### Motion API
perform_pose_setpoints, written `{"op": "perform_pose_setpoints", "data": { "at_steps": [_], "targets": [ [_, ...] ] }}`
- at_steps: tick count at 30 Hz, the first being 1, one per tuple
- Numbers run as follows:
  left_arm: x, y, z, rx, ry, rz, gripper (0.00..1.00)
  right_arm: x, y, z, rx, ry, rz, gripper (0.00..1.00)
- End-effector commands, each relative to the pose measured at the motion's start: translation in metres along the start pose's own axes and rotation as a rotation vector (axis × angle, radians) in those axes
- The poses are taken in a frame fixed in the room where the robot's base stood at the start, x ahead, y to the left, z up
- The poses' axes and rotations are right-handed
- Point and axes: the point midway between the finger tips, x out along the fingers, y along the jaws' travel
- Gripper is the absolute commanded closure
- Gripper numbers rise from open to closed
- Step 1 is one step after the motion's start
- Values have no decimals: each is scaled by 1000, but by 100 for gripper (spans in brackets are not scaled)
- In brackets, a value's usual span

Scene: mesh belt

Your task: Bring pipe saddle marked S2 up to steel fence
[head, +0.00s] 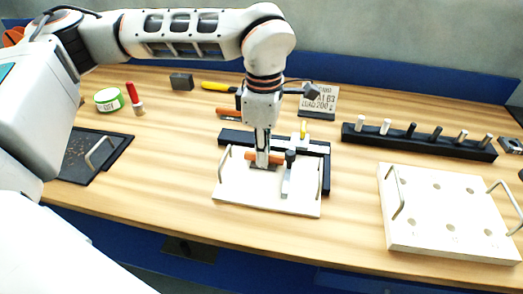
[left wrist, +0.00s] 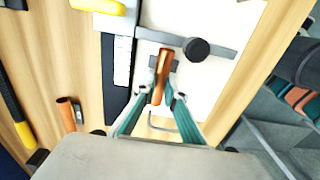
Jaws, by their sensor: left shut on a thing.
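The pipe saddle, a copper-coloured tube piece (head: 276,158) with a small grey part beside it, is between the fingers of my left gripper (head: 262,164). It also shows in the left wrist view (left wrist: 162,72), where the fingers (left wrist: 156,104) close on its near end. No S2 mark can be read. It is low over the white board (head: 240,192); I cannot tell whether it touches. The dark steel fence (head: 234,137) runs along the board's back and right side. A grey bar with a black knob (head: 290,156) crosses the board just right of the saddle. My right gripper is not in view.
Another copper-coloured piece (head: 228,113) lies behind the fence. A black rack of pegs (head: 420,142) and a white holed board (head: 440,213) stand to the right. A dark tray (head: 75,168), a green-edged roll (head: 108,100) and a red-handled tool (head: 133,98) are left. Bare table lies between.

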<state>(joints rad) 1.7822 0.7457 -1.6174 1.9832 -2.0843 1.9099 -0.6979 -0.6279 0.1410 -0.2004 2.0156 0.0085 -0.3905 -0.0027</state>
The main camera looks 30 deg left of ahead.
Motion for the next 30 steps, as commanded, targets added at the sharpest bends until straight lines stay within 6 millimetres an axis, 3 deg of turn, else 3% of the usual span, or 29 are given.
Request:
{"op": "perform_pose_setpoints", "data": {
  "at_steps": [14, 15, 17, 30],
  "targets": [
    [0, 0, 7, -1, -1, 1, 100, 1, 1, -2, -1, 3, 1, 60],
    [0, 0, 6, -1, -1, 1, 82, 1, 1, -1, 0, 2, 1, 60],
    [0, 0, 6, -1, -1, 1, 70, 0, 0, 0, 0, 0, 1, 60],
    [-7, 1, 6, -1, -1, 3, 70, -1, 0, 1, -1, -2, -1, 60]
  ]
}}
